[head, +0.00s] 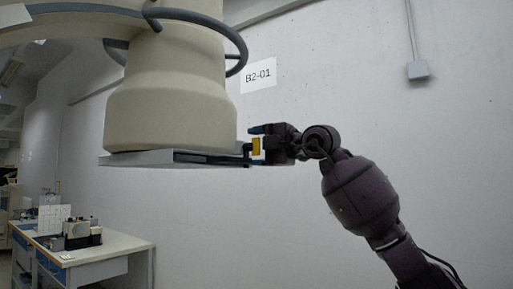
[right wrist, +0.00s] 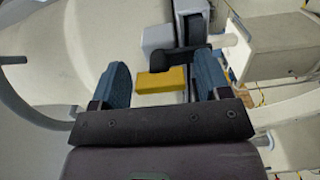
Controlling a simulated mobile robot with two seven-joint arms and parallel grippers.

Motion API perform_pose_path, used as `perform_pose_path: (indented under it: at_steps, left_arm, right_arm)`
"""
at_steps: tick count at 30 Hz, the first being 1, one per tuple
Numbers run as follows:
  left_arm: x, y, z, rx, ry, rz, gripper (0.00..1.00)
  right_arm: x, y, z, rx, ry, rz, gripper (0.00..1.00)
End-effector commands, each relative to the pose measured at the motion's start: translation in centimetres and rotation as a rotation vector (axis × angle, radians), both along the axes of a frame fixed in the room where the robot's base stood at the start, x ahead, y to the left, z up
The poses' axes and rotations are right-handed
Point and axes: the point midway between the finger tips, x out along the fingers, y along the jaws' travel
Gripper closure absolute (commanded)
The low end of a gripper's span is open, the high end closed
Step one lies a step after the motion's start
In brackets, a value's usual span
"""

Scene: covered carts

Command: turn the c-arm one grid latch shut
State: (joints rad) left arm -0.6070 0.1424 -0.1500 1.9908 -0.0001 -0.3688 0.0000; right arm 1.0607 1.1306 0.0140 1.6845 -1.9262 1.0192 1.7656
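The C-arm's cream housing (head: 170,95) hangs at the upper left of the head view, with a flat grey grid plate (head: 140,159) under it. A yellow latch tab (head: 256,146) sits at the plate's right end. In the right wrist view the yellow tab (right wrist: 161,80) hangs from a black lever (right wrist: 182,57). My right gripper (head: 262,143) is at the latch, and its blue fingers stand apart on either side of the tab in the right wrist view (right wrist: 160,85). A gap shows at the tab's left; it is close to the right finger. My left gripper is out of view.
A dark ring rail (head: 243,50) curves around the housing above my gripper. A white desk (head: 110,250) with equipment stands at the lower left. A plain wall with a B2-01 sign (head: 258,75) is behind; the space below the plate is clear.

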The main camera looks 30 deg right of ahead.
Motion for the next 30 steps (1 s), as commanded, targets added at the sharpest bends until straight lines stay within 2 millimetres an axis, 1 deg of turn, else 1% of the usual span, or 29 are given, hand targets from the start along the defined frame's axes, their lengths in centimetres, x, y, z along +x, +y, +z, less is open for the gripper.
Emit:
perform_pose_path:
  at_steps: [8,13,17,24,30]
  left_arm:
    - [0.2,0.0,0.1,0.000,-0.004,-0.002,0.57]
    - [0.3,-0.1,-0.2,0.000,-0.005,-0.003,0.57]
    - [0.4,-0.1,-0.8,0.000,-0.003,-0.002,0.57]
    - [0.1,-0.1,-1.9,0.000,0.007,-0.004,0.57]
    - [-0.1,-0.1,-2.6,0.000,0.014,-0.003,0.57]
  right_arm:
    - [0.0,0.0,0.0,-0.001,0.000,0.000,0.28]
    - [-1.0,-0.5,-0.1,-0.001,-0.002,-0.002,0.28]
    - [-2.8,-1.3,-0.3,-0.004,0.000,-0.003,0.28]
    - [-6.9,-3.0,-0.3,-0.003,0.001,-0.003,0.28]
    - [-9.1,-3.9,-0.2,-0.001,0.001,-0.002,0.28]
